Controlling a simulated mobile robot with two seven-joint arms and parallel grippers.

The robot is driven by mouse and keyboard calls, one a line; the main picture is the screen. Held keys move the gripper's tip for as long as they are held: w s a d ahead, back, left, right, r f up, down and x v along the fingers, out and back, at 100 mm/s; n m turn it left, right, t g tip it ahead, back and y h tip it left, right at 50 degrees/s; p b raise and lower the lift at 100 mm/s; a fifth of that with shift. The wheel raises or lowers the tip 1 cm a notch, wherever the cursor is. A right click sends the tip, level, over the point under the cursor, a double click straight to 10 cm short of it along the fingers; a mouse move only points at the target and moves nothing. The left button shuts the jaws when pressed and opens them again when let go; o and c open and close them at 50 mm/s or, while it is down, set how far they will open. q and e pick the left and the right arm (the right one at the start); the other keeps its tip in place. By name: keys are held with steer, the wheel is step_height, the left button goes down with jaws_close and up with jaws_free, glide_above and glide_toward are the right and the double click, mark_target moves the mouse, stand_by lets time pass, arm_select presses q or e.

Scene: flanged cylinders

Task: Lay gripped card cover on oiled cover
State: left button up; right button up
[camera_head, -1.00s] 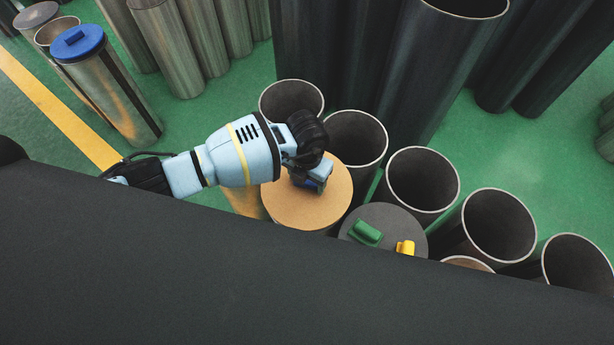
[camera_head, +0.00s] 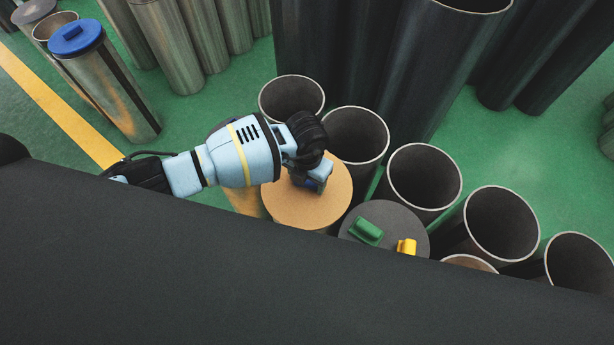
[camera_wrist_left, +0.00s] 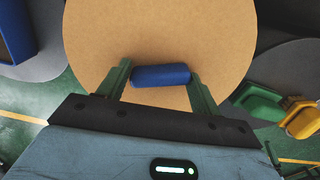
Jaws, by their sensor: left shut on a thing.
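My left gripper (camera_head: 314,184) is shut on the blue handle (camera_wrist_left: 161,75) of a round tan card cover (camera_head: 293,208). In the left wrist view the card cover (camera_wrist_left: 160,30) lies flat across the fingers, and one finger is on each end of the handle. What is beneath it is hidden. A dark grey cover (camera_head: 384,218) with a green handle (camera_head: 366,231) is just right of the card cover; it also shows in the left wrist view (camera_wrist_left: 292,65). A yellow handle (camera_head: 406,246) is beside the green one. I cannot tell which cover is oiled. My right gripper is not in view.
Open dark pipes stand in a row behind and to the right, one (camera_head: 357,136) close behind the card cover. A metal cylinder with a blue lid (camera_head: 76,40) stands far left. Another grey cover (camera_wrist_left: 45,55) shows left in the wrist view. Green floor is free between groups.

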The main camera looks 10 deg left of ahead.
arm_select(q)
steer(key=shift+f, duration=0.25)
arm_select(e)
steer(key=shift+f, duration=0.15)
arm_select(q)
steer(key=shift+f+b, duration=0.3)
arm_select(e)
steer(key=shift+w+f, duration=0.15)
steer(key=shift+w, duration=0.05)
arm_select(q)
steer(key=shift+f, duration=0.25)
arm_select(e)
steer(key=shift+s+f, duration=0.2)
arm_select(q)
steer(key=shift+f, duration=0.3)
steer(key=o, duration=1.1)
steer(key=shift+c, duration=0.2)
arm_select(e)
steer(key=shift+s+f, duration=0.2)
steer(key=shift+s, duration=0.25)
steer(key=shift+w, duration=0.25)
